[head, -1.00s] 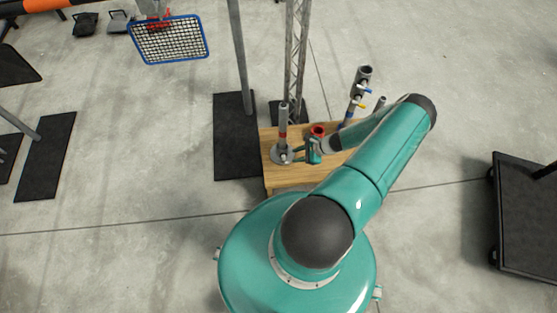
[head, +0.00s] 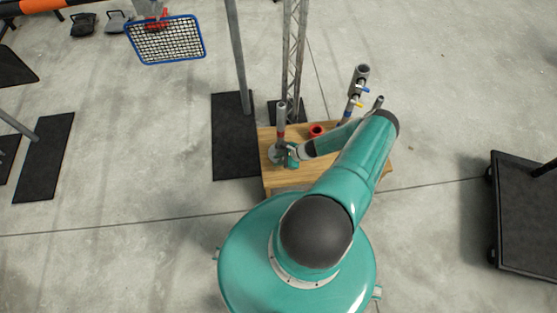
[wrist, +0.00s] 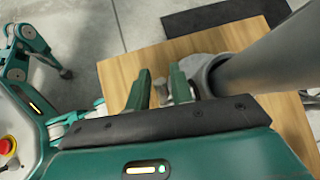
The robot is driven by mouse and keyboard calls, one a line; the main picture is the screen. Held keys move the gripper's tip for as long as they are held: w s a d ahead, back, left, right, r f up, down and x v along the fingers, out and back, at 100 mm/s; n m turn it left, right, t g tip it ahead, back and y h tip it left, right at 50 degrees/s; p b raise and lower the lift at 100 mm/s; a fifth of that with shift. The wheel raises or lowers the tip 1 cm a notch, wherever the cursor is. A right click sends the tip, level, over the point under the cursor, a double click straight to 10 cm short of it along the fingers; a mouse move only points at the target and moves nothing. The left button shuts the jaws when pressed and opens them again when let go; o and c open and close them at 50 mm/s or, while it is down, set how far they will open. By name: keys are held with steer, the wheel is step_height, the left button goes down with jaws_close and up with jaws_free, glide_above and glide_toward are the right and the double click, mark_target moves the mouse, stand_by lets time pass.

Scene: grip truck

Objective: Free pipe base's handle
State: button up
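The pipe base is a grey upright pipe (head: 281,117) on a round foot, at the left of the wooden table (head: 271,180) in the head view. In the wrist view its thick grey pipe (wrist: 262,58) slants in from the upper right. A small metal handle (wrist: 161,88) sits beside the pipe's foot. My gripper (wrist: 160,85) has its two green fingers apart, with the handle between them; a gap shows beside it. I cannot tell whether either finger touches it. In the head view my gripper (head: 289,155) is beside the pipe's foot, partly covering it.
A red ring-shaped part (head: 316,130) and a taller pipe with coloured knobs (head: 354,95) stand farther right on the table. A lattice mast (head: 294,60) and a pole (head: 239,55) rise behind. A black cart (head: 525,215) stands at the right. Floor between is clear.

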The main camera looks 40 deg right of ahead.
jaws_close()
steer(key=shift+w+a+f+g+h, duration=0.1)
steer(key=shift+w+a+g+h, duration=0.1)
steer(key=shift+g+h, duration=0.5)
steer(key=shift+f+n+g+h, duration=0.35)
steer(key=shift+g+h, duration=0.25)
steer(key=shift+h, duration=0.6)
steer(key=shift+a, duration=0.1)
steer(key=shift+o, duration=1.5)
jaws_free()
